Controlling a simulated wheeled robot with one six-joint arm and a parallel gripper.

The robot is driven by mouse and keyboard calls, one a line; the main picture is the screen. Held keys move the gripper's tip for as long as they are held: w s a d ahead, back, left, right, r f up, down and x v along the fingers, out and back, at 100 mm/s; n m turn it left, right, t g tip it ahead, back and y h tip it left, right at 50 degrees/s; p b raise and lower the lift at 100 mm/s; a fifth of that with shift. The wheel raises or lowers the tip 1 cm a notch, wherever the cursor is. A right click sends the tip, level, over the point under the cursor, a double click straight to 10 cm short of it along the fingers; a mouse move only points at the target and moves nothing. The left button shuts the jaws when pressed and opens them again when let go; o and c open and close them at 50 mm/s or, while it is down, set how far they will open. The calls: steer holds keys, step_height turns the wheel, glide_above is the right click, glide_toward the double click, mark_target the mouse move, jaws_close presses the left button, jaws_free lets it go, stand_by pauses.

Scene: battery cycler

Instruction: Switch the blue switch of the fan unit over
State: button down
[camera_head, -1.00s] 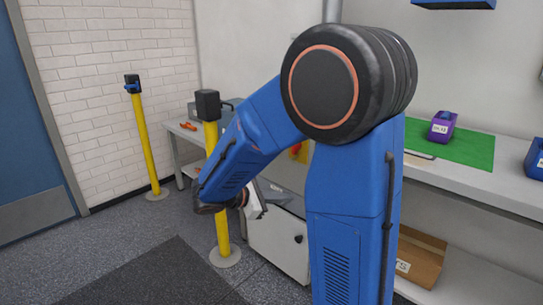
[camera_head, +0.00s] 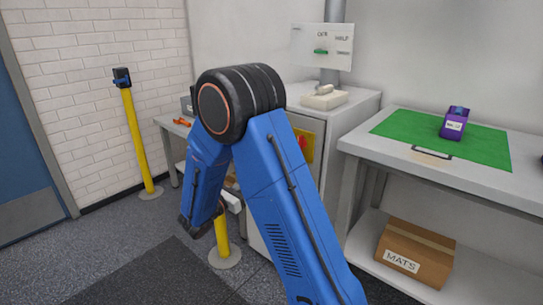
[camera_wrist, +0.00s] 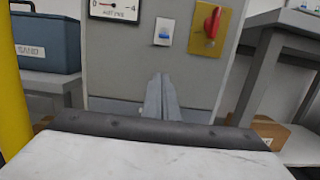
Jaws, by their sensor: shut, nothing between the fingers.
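The blue switch (camera_wrist: 163,35) is a small blue piece low on a white plate on the grey front of the cabinet (camera_wrist: 138,60). It shows in the wrist view, near the top middle. My gripper (camera_wrist: 163,80) is shut and empty. Its fingertips point at the panel below the switch and appear apart from it. In the head view the cabinet (camera_head: 362,107) stands behind my arm, which hides the switch. The fingers are not clear there.
A red handle (camera_wrist: 212,22) on a yellow plate is right of the switch, and a gauge (camera_wrist: 115,10) is left. A yellow post (camera_wrist: 12,110) and a blue-grey case (camera_wrist: 45,42) are at the left. A bench (camera_head: 400,160) stands right of the cabinet.

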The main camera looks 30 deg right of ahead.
stand_by(0.3)
steer(key=w+d+r, duration=0.3)
steer(key=d+r, duration=0.2)
steer(key=d, duration=0.4)
steer(key=shift+w+d+r, duration=0.25)
steer(key=shift+d, duration=0.1)
